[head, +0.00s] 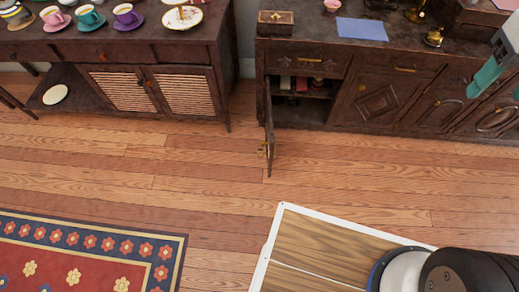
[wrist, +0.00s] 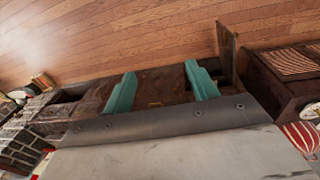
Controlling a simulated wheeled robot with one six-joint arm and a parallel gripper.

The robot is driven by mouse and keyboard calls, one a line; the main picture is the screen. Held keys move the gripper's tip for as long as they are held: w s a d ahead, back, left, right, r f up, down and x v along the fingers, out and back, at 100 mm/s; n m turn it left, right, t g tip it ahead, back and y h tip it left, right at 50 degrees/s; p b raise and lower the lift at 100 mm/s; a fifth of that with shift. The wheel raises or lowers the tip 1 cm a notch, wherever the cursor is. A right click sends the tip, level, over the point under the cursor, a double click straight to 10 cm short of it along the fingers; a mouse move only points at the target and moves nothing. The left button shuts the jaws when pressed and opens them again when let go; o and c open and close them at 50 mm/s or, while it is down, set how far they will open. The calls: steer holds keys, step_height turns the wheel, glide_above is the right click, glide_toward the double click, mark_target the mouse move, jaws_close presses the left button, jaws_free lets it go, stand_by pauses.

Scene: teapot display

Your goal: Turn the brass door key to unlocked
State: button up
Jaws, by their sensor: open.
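A small brass piece (head: 262,152) that looks like the door key sticks out from the lower part of the open cabinet door (head: 269,125). It is too small to tell which way it is turned. The door stands swung out from the dark sideboard (head: 345,98). The same door shows in the wrist view (wrist: 226,45), where I cannot make out the key. My gripper (head: 502,80) is at the upper right of the head view, well right of the door. In the wrist view its two teal fingers (wrist: 162,87) are spread apart with nothing between them.
A wooden box (head: 276,22), a blue sheet (head: 362,29) and brass items stand on the sideboard. A second cabinet (head: 150,85) with slatted doors and cups on top is at the left. The wooden floor (head: 200,170) before the open door is clear; a patterned rug (head: 90,255) lies lower left.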

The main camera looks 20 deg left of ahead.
steer(key=w+a+f+n+h, duration=0.1)
steer(key=w+a+f+n, duration=0.15)
steer(key=w, duration=0.35)
steer(key=w+a+f+n, duration=0.1)
steer(key=w+a, duration=0.3)
steer(key=w, duration=0.2)
steer(key=w+a+f+n+t+h, duration=0.1)
steer(key=w+a+f+n, duration=0.2)
steer(key=w+a+f, duration=0.55)
steer(key=w+a+f+n+h, duration=0.1)
steer(key=w+a+f+n, duration=0.3)
steer(key=a+f, duration=0.8)
steer(key=n+t, duration=0.2)
steer(key=n, duration=0.7)
glide_toward(260, 153)
steer(key=shift+y, duration=0.3)
steer(key=x, duration=0.6)
steer(key=shift+d, duration=0.2)
steer(key=shift+w+d+f, duration=0.2)
steer(key=shift+w+f, duration=0.05)
steer(key=shift+f, duration=0.4)
